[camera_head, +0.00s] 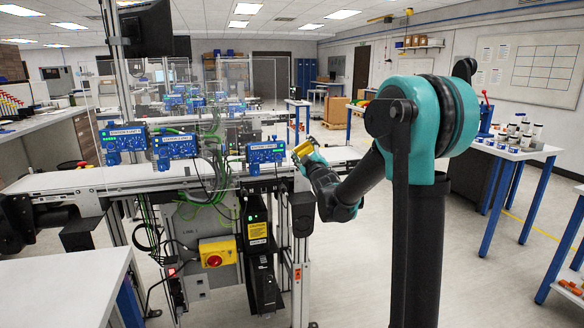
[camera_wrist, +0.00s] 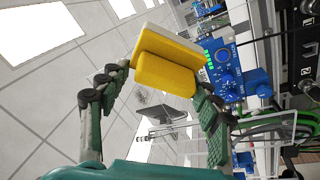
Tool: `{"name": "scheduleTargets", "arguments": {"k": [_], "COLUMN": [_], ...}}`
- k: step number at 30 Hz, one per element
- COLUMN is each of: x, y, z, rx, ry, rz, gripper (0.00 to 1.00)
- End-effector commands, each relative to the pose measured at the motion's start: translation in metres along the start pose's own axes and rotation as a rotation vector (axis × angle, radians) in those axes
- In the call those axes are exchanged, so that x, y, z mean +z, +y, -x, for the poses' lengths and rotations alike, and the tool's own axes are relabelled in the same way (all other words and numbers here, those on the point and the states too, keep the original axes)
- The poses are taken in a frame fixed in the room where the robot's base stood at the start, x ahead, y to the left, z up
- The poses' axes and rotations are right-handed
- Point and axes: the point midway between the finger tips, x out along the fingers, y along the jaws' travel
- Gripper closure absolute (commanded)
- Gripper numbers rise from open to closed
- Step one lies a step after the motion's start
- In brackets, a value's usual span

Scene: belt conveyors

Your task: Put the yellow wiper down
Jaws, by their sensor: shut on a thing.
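The yellow wiper (camera_wrist: 167,74) is a yellow block with a pale edge on its far side. In the wrist view it sits between the two fingers of my gripper (camera_wrist: 160,85), which is shut on it. In the head view the wiper (camera_head: 304,148) is a small yellow shape at the end of my arm. My gripper (camera_head: 312,158) is there at the right end of the conveyor belt (camera_head: 130,178), at about belt height in the picture. I cannot tell whether the wiper touches the belt.
Blue control boxes (camera_head: 174,146) stand along the belt's far side, with green cables behind. A yellow box with a red button (camera_head: 217,252) hangs below. A white table (camera_head: 60,285) is at the front left. A table with bottles (camera_head: 515,145) stands right. Floor between is clear.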

Motion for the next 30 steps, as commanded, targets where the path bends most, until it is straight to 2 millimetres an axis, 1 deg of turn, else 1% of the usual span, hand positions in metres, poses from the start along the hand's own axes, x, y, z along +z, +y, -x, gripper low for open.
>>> {"name": "scheduleTargets", "arguments": {"k": [1,3,8,9,12,15,18,21,25,30], "x": [0.021,0.047,0.106,0.12,0.155,0.186,0.211,0.227,0.239,0.242], "y": [-0.005,-0.011,-0.025,-0.028,-0.036,-0.043,-0.049,-0.054,-0.056,-0.057], "z": [0.0,0.001,0.011,0.015,0.026,0.038,0.05,0.059,0.066,0.068], "rx": [0.013,0.03,0.067,0.076,0.097,0.116,0.131,0.141,0.148,0.15], "ry": [-0.016,-0.038,-0.087,-0.099,-0.131,-0.159,-0.182,-0.198,-0.21,-0.213], "rz": [0.004,0.01,0.023,0.026,0.034,0.041,0.047,0.051,0.054,0.056], "gripper": [0.82,0.82,0.82,0.82,0.82,0.82,0.82,0.82,0.82,0.82]}}
